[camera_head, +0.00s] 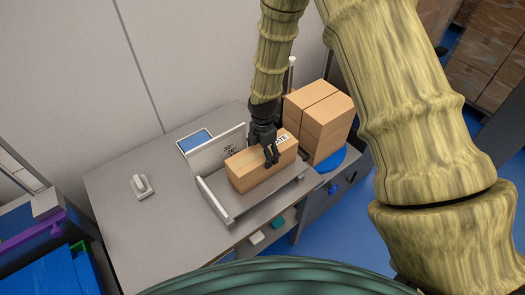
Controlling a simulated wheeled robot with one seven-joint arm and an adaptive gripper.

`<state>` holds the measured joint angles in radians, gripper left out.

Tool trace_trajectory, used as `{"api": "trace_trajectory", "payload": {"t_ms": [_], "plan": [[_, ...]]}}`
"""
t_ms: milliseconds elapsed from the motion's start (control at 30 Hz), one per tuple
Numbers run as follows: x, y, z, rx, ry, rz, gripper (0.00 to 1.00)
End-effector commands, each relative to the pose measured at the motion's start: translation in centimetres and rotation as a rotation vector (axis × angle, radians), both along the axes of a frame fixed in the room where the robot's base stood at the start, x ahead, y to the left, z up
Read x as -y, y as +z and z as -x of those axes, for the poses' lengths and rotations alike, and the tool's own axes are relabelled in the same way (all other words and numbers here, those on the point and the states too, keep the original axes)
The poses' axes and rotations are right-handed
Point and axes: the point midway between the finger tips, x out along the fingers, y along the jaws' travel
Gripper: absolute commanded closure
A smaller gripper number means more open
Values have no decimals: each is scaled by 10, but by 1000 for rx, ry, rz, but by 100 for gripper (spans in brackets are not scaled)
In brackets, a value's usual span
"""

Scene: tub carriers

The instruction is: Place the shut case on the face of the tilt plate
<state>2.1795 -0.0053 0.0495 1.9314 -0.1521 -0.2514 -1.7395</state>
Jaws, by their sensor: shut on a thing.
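The case, a shut light-brown box (258,172), lies at the middle of the grey tilt plate (228,214), between its raised side edges. I cannot tell if its underside touches the plate's face or hangs slightly above it. My black gripper (271,157) reaches down from above and is shut on the box, with its fingers over the box's top and near side. The arm and box hide much of the plate's face. A pale back panel with degree marks (229,150) stands behind the box. Part of a white label ending in "ATE" (282,139) shows beside the gripper.
Stacked brown cartons (322,115) stand close on the right, above a blue round base (330,160). A blue-screened panel (195,141) lies behind the plate. A small white device (142,186) sits on the grey bench (120,215), whose left part is mostly clear.

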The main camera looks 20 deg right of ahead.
Motion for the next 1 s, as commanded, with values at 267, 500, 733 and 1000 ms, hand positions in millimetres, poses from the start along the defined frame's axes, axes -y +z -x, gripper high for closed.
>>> {"api": "trace_trajectory", "payload": {"t_ms": [267, 500, 733, 1000], "plan": [[0, -2, 0, 0, 0, 0, 16], [0, -2, 0, 0, 0, 0, 0], [0, -1, 0, 0, 0, 0, 0], [0, 14, -1, 3, -1, -1, 0]]}}
